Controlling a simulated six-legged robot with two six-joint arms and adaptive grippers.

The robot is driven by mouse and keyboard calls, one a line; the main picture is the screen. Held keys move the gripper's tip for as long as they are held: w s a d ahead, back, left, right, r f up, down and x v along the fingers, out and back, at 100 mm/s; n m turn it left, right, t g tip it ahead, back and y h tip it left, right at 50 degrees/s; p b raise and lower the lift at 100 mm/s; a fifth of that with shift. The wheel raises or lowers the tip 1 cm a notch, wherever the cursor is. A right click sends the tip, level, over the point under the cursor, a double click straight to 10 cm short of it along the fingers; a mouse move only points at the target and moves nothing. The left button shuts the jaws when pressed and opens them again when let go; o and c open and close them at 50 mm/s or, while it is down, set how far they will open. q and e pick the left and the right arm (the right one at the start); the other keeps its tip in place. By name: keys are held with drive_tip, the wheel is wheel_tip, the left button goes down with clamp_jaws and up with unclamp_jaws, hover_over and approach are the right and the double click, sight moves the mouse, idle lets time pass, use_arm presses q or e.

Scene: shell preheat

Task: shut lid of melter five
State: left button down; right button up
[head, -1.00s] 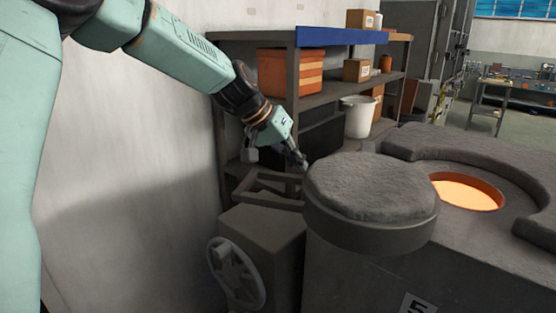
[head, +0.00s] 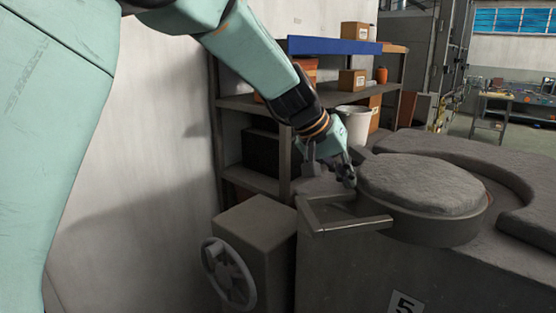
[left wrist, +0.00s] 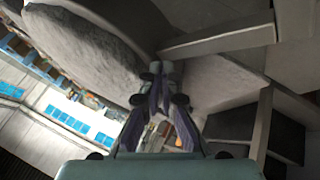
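The lid of melter five (head: 425,187) is a thick round grey disc with a rough top and a metal rim. It lies flat over the area of the melter's opening, whose orange glow is almost wholly hidden. An angular bar handle (head: 345,226) sticks out from the lid's left side. The melter body (head: 345,275) bears a number 5 plate (head: 404,303). My left gripper (head: 349,178) is at the lid's back left edge, by the handle; contact is unclear. In the left wrist view its fingertips (left wrist: 161,72) are together with nothing seen between them. My right gripper is out of view.
A raised grey collar (head: 500,170) curves around the back and right of the lid, with a gap at the right. A handwheel (head: 228,273) on a grey box stands at left. A shelf with a white bucket (head: 355,123) and boxes is behind my arm.

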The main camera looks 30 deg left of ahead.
sight(439, 180)
use_arm(q)
drive_tip(key=d, duration=0.3)
drive_tip(key=w+d, duration=0.1)
drive_tip(key=d, duration=0.2)
drive_tip(key=w+d+p, duration=0.1)
drive_tip(key=d, duration=0.2)
drive_tip(key=shift+w+d+r, duration=0.15)
drive_tip(key=shift+w+r, duration=0.05)
drive_tip(key=shift+w, duration=0.05)
drive_tip(key=w+d+p, duration=0.1)
drive_tip(key=d, duration=0.1)
drive_tip(key=w+d+p, duration=0.1)
drive_tip(key=w+d, duration=0.1)
drive_tip(key=w+d+p, duration=0.1)
drive_tip(key=d+p, duration=0.1)
drive_tip(key=shift+w+d, duration=0.1)
drive_tip(key=shift+w, duration=0.3)
drive_tip(key=shift+w+d+p, duration=0.55)
drive_tip(key=shift+w+d, duration=0.15)
drive_tip(key=shift+d, duration=0.1)
drive_tip(key=shift+r, duration=0.1)
drive_tip(key=shift+s, duration=0.1)
